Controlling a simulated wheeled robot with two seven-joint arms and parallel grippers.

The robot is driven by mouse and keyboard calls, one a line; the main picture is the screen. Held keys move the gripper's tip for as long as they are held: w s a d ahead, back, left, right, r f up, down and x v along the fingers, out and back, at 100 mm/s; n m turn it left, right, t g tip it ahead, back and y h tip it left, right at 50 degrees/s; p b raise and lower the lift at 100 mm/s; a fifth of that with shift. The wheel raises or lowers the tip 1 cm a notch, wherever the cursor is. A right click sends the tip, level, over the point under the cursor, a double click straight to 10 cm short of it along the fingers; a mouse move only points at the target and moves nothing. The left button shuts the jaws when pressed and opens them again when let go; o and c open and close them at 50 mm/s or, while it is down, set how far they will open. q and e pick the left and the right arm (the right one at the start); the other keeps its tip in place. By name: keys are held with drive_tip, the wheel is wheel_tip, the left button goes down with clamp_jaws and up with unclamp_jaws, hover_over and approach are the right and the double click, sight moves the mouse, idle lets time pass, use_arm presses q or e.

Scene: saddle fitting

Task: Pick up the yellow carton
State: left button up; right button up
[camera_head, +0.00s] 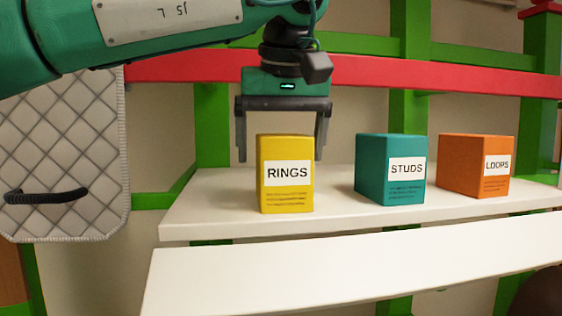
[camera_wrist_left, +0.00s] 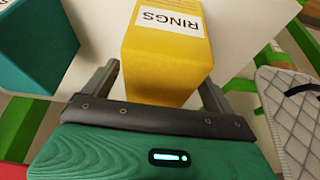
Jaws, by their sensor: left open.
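The yellow carton (camera_head: 286,198), labelled RINGS, stands upright on the white shelf (camera_head: 200,222) in the head view. My left gripper (camera_head: 282,150) is open above and behind it, with its two fingers pointing down to either side of the carton's upper part. In the left wrist view, the yellow carton (camera_wrist_left: 168,65) lies between the two spread finger tips of my left gripper (camera_wrist_left: 160,85). I cannot tell whether either finger touches it. My right gripper is not in view.
A teal carton (camera_head: 380,165) labelled STUDS and an orange carton (camera_head: 462,165) labelled LOOPS stand to the right on the same shelf. A lower white board (camera_head: 350,270) is in front. A quilted pad (camera_head: 75,150) hangs at left. Red and green beams run behind.

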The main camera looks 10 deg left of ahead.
use_arm(q)
drive_tip(key=shift+s+d, duration=0.15)
drive_tip(key=shift+f, duration=0.25)
idle(0.6)
drive_tip(key=c, duration=1.3)
drive_tip(key=shift+r, duration=0.1)
